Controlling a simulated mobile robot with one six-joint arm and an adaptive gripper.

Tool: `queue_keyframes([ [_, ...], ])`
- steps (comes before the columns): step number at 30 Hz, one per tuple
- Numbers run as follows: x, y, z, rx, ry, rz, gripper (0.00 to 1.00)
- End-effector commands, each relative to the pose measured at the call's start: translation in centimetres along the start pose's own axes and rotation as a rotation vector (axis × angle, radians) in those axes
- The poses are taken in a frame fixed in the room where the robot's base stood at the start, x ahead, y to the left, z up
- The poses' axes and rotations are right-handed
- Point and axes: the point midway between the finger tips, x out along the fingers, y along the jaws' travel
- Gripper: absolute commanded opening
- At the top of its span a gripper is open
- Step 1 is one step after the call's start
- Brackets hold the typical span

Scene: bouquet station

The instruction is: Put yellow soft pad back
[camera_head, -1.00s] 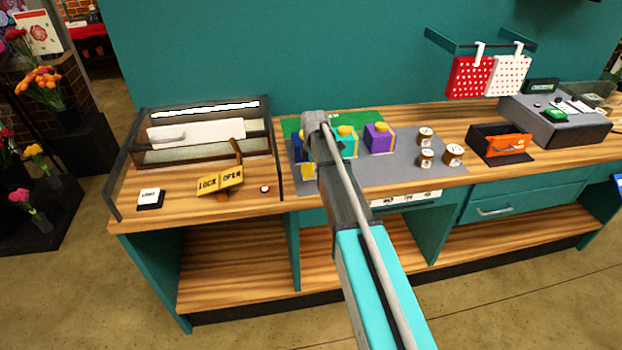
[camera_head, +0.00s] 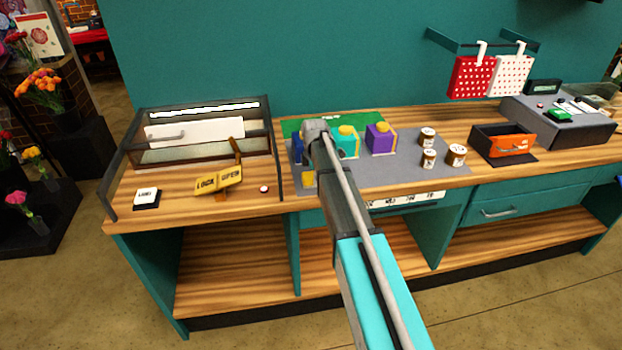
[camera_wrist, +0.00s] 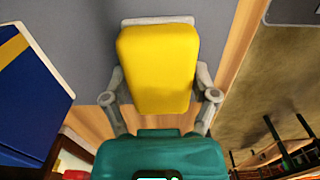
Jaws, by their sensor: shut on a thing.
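The yellow soft pad (camera_wrist: 158,68) is a rounded yellow block in the wrist view, held between the two grey fingers of my gripper (camera_wrist: 160,94). My gripper is shut on it, over the grey mat (camera_wrist: 80,30) near the counter's front edge. In the head view only a small yellow part of the pad (camera_head: 308,179) shows beside my arm, which hides most of the gripper. I cannot tell whether the pad touches the mat.
A blue box (camera_wrist: 28,95) stands close on the left in the wrist view.

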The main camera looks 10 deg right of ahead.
Motion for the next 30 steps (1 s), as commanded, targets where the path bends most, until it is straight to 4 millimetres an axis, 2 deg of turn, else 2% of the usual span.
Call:
queue_keyframes([
  [3,0.4,0.0,0.0,0.000,0.000,0.000,0.38],
  [4,0.3,0.0,0.0,0.000,0.000,0.000,0.81],
  [7,0.2,0.0,0.0,0.000,0.000,0.000,1.00],
  [23,0.1,0.0,0.1,0.001,0.000,0.000,1.00],
  [30,-0.9,0.0,0.1,0.001,0.000,0.000,1.00],
])
